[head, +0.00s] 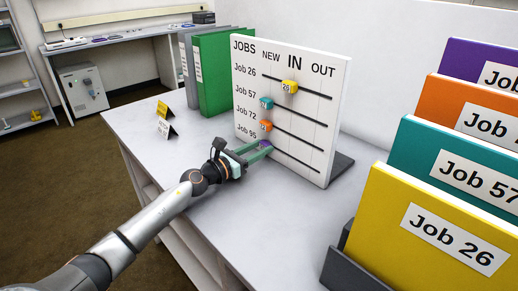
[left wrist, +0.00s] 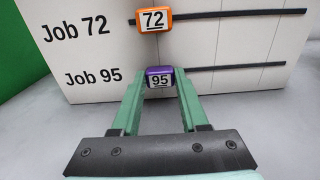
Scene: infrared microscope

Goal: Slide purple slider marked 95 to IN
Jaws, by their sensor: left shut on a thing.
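The purple slider marked 95 (left wrist: 159,79) sits near the left end of the lowest slot, in the Job 95 row. In the head view it (head: 265,145) is partly hidden by my gripper and lies under the NEW column. My left gripper (head: 262,149) has its green fingers on either side of the slider; the fingers also show in the left wrist view (left wrist: 160,90). It is shut on the slider. The white jobs board (head: 305,60) stands upright on the table with NEW, IN and OUT columns. My right gripper is not in view.
Above it are the orange slider 72 (left wrist: 154,19), a teal slider (head: 267,103) and the yellow slider 26 (head: 289,87), which is under IN. Colored job folders (head: 430,225) stand at the right. The slot right of the purple slider is clear.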

